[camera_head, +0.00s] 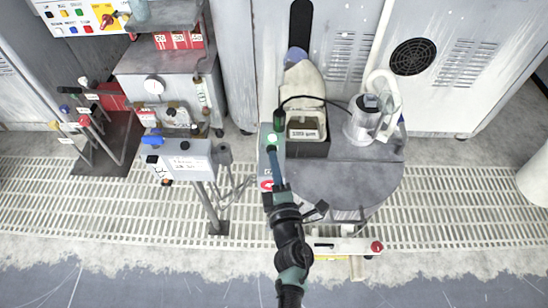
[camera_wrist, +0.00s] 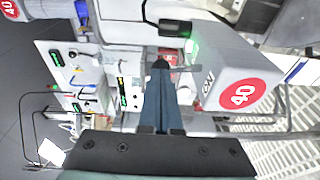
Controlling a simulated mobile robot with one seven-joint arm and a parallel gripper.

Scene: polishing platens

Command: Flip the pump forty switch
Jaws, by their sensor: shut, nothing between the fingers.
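The pump forty box is a narrow grey box (camera_head: 265,168) in the middle of the head view, left of the round grey table. In the wrist view it is the grey box (camera_wrist: 215,72) with a red round label marked 40 (camera_wrist: 241,95). A green lit spot (camera_head: 272,138) glows on its top; the wrist view shows the green glow (camera_wrist: 190,46) too. My gripper (camera_wrist: 161,66) is shut and empty, its blue fingers pointing at the box beside the glow. In the head view the fingertips (camera_head: 272,151) are just below the lit spot. Contact cannot be told.
A round grey table (camera_head: 345,185) stands right of the box, with a clear container (camera_head: 365,122) on it. A black cable (camera_head: 315,98) loops above the box. A grey control box on a post (camera_head: 185,160) stands to the left.

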